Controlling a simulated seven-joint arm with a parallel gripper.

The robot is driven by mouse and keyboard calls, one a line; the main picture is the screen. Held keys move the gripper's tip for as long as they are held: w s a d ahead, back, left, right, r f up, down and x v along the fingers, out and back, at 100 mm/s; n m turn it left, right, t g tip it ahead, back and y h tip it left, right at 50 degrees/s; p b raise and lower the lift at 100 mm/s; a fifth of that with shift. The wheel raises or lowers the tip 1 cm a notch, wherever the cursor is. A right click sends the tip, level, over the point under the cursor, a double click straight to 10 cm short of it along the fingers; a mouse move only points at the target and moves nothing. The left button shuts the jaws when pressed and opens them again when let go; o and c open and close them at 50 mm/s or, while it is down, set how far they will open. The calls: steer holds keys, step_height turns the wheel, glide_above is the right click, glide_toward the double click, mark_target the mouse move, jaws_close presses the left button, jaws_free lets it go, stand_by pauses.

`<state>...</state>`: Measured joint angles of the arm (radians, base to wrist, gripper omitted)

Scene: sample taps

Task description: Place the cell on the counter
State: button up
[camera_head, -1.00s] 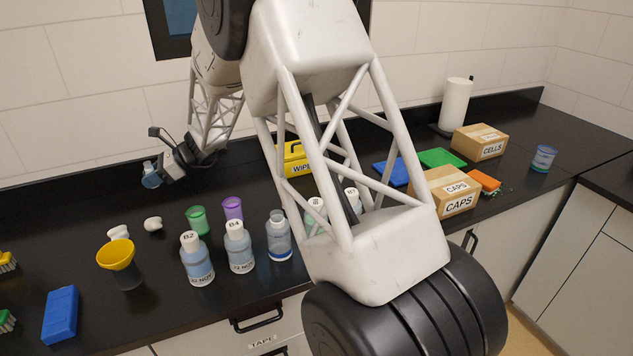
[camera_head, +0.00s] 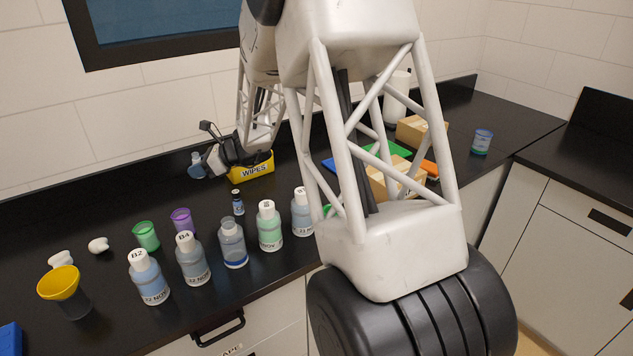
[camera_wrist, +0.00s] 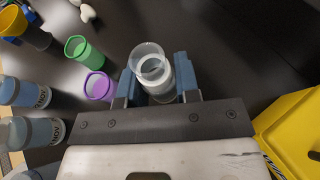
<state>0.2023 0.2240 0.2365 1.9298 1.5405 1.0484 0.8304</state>
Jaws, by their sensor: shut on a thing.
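The cell is a clear, round, cup-like piece with a white lower part (camera_wrist: 150,62), seen from above in the wrist view. My gripper (camera_wrist: 156,76) is shut on it, with a blue-grey finger on each side. In the head view my gripper (camera_head: 197,163) is at the back of the black counter (camera_head: 120,205), just left of the yellow WIPES box. There the cell is too small to make out clearly. The dark counter lies beneath it in the wrist view. I cannot tell whether the cell touches the surface.
The yellow WIPES box (camera_head: 258,171) is close on the right. A small dark vial (camera_head: 238,203), a purple cup (camera_head: 182,221) and a green cup (camera_head: 146,237) stand nearer the front, with several labelled bottles (camera_head: 193,262) before them. My arm hides part of the right side.

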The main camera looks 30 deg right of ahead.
steer(key=s+d+m+t+h, duration=0.2)
steer(key=s+d, duration=0.2)
steer(key=d, duration=0.5)
steer(key=s+d+m+t+h, duration=0.1)
steer(key=s+d, duration=0.3)
steer(key=d, duration=0.6)
steer(key=shift+s+f+m+t+h, duration=0.15)
steer(key=shift+f+m+t+h, duration=0.3)
steer(key=shift+m, duration=0.35)
steer(key=shift+d+f, duration=0.1)
glide_above(274, 199)
steer(key=shift+f, duration=3.05)
steer(key=shift+f, duration=0.1)
steer(key=shift+f, duration=1.75)
steer(key=shift+f, duration=0.2)
steer(key=o, duration=0.9)
